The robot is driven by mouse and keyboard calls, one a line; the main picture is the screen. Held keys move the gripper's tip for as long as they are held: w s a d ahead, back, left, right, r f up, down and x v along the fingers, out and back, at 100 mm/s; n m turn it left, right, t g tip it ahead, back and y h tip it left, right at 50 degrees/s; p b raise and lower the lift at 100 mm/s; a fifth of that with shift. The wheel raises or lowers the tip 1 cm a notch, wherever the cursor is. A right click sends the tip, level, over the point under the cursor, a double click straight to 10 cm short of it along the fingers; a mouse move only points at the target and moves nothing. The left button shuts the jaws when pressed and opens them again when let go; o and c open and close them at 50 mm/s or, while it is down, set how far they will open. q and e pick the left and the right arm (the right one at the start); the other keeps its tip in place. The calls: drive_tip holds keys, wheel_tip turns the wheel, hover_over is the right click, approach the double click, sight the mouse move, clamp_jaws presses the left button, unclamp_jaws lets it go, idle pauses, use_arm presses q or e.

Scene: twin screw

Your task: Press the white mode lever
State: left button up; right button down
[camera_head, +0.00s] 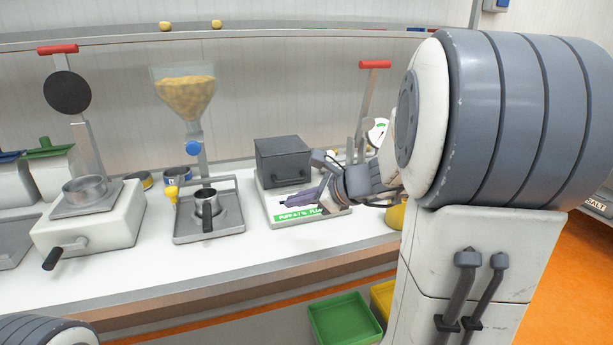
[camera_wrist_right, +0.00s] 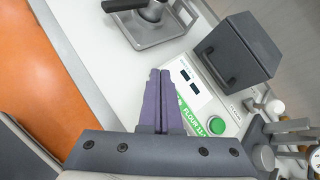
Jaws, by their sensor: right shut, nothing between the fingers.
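I cannot make out a white mode lever in either view; my right arm and gripper cover part of the machine. My right gripper (camera_head: 290,201) is shut and empty, its purple fingers low over the front of the machine with the dark box (camera_head: 283,160). In the right wrist view the shut fingers (camera_wrist_right: 160,74) point at the white panel (camera_wrist_right: 201,78) with two dark windows, partly covering its green label (camera_wrist_right: 190,119). A round green button (camera_wrist_right: 216,127) sits right of the fingers. Whether the fingertips touch the panel is unclear. My left gripper is out of view.
A grey tray with a dark-handled cup (camera_head: 208,204) stands left of the machine, under a hopper of yellow grains (camera_head: 185,92). A white press (camera_head: 92,226) is farther left. Green (camera_head: 343,318) and yellow (camera_head: 383,296) bins are below the counter edge.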

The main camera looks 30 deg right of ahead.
use_arm(q)
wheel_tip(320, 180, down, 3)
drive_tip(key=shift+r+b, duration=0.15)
drive_tip(key=shift+b, duration=0.75)
use_arm(e)
drive_tip(key=s+d+r+m+t+h, duration=0.1)
drive_tip(key=s+d+m+t+h, duration=0.2)
drive_tip(key=d, duration=1.5)
drive_tip(key=m+h, duration=0.3)
drive_tip(key=m, duration=0.3)
drive_tip(key=shift+r, duration=0.2)
drive_tip(key=x, duration=1)
drive_tip(key=shift+w+a, duration=0.1)
drive_tip(key=shift+w, duration=0.05)
drive_tip(key=shift+w+r+p, duration=0.35)
drive_tip(key=shift+w+r, duration=0.4)
drive_tip(key=shift+w, duration=0.35)
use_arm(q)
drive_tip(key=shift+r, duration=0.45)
use_arm(e)
drive_tip(key=shift+w+r, duration=0.2)
drive_tip(key=shift+w, duration=0.4)
